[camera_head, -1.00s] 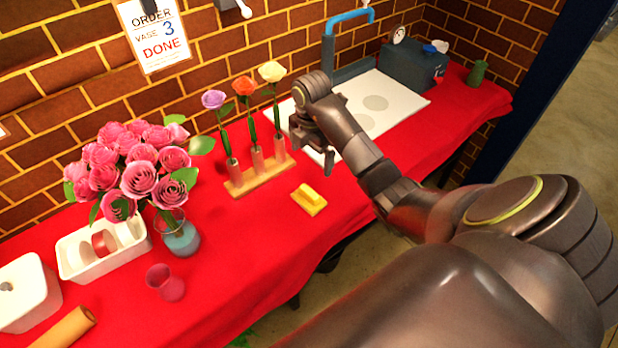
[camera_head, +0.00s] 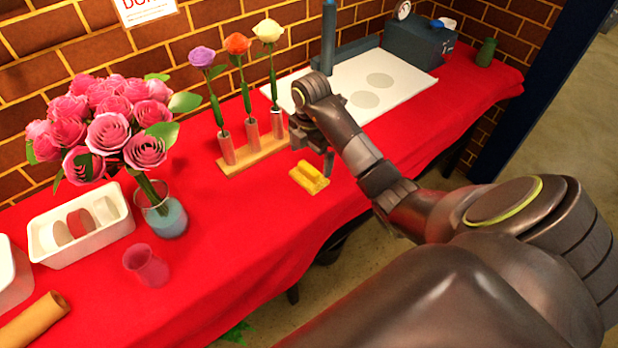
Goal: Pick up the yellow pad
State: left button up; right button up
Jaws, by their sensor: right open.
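The yellow pad (camera_head: 309,178) lies on the red tablecloth near the table's front edge, in front of the wooden flower stand. It is a small flat yellow block with a raised part on top. My right gripper (camera_head: 312,160) is open and points down just above and behind the pad, its fingers close to it. I cannot tell whether a finger touches the pad. My left gripper is not in view.
A wooden stand (camera_head: 257,161) with three single roses stands just left of my right gripper. A vase (camera_head: 163,214) of pink roses, a white tray (camera_head: 62,259) and a pink cup (camera_head: 147,268) are farther left. A white board (camera_head: 395,92) lies behind my arm.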

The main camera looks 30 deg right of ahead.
aim_at(309, 167)
jog(key=shift+s+a+f, duration=0.1)
jog(key=shift+a+f, duration=0.05)
jog(key=shift+f, duration=1.2)
jog(key=shift+a+f, duration=0.15)
jog(key=shift+f, duration=1.2)
jog(key=shift+c, duration=0.4)
jog(key=c, duration=0.6)
notch_tip(309, 167, up, 5)
jog(key=shift+f, duration=0.1)
jog(key=shift+c, duration=0.2)
notch_tip(309, 167, up, 4)
jog(key=p, duration=0.3)
jog(key=shift+f+p, duration=0.1)
jog(key=shift+p, duration=0.3)
jog(key=shift+r+p, duration=0.75)
jog(key=shift+p, duration=0.05)
